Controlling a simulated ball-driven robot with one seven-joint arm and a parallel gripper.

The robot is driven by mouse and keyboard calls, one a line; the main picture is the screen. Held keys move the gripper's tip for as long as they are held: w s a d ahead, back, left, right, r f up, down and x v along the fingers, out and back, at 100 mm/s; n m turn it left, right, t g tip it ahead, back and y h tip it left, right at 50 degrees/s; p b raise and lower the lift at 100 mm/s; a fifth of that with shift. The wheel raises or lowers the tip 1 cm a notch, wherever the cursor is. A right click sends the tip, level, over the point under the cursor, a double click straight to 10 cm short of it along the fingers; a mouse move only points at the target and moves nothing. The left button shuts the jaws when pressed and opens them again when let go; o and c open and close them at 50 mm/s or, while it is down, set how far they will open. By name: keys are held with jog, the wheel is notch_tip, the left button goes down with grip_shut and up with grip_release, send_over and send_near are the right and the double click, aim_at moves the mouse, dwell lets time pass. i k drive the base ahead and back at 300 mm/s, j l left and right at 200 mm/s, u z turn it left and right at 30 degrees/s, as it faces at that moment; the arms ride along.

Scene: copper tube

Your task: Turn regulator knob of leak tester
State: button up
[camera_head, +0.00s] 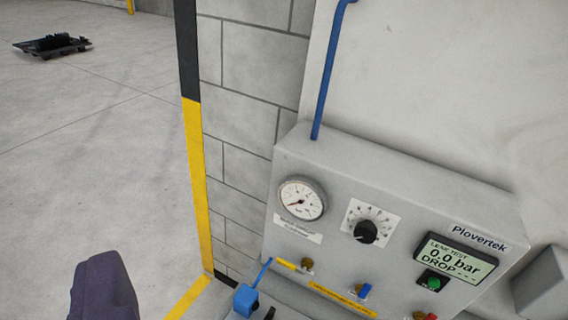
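The leak tester (400,183) is a light grey box against the wall in the right half of the view. Its black regulator knob (365,232) sits on a white scale plate in the middle of the front panel. A round pressure gauge (302,198) is left of the knob. A display (456,259) to the right reads "LEAK TEST 0.0 bar DROP" with dashes. A dark purple-grey shape (104,287) at the bottom left may be part of my gripper. It is left of the tester and apart from the knob. No pair of fingertips can be made out.
A green button (433,284) is below the display. A blue pipe (328,75) runs up from the tester's top. A blue fitting (245,299) is at the lower left of the tester. A yellow-and-black corner strip (194,150) edges the block wall. Open floor lies left, with a dark pallet-like object (52,45) far off.

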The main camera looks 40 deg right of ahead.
aim_at(364, 232)
jog(key=z, duration=1.25)
